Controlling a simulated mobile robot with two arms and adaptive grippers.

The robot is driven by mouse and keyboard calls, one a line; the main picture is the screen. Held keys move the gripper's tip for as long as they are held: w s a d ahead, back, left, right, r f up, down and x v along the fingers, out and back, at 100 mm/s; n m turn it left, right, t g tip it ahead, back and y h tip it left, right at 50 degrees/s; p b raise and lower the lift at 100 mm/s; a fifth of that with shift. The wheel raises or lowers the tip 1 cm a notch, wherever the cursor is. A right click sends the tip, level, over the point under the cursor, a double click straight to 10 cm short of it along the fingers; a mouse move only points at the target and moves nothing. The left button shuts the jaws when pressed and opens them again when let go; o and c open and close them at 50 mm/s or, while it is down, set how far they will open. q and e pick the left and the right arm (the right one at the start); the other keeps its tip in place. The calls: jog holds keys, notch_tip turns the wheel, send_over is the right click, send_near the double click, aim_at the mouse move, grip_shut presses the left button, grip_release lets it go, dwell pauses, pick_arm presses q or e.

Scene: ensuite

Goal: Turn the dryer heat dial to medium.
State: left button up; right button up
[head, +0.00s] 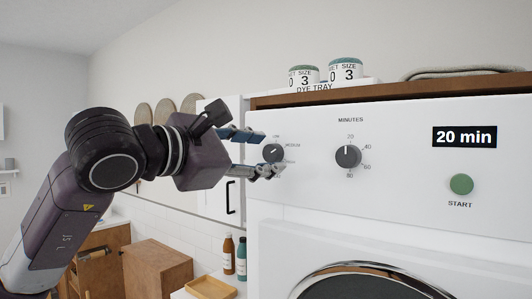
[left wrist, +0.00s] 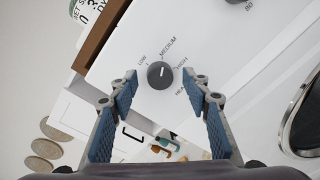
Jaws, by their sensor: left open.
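The heat dial (head: 272,153) is a small dark round knob at the left end of the white dryer panel (head: 400,170). It also shows in the left wrist view (left wrist: 160,75), with LOW, MEDIUM and HIGH printed around it. Its white mark points roughly toward MEDIUM. My left gripper (head: 270,152) is open at the heat dial; in the left wrist view its fingertips (left wrist: 160,79) lie on either side of the dial, with gaps showing. No contact with the dial can be made out. My right gripper is not in view.
A minutes dial (head: 348,156), a "20 min" display (head: 465,136) and a green start button (head: 461,184) lie further right. Dye jars (head: 345,70) stand above on a wooden shelf (head: 400,90). Two bottles (head: 241,259) and a wooden tray (head: 210,287) are below left.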

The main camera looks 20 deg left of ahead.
pick_arm(q)
jog(key=v, duration=1.1)
jog(key=shift+r, duration=0.1)
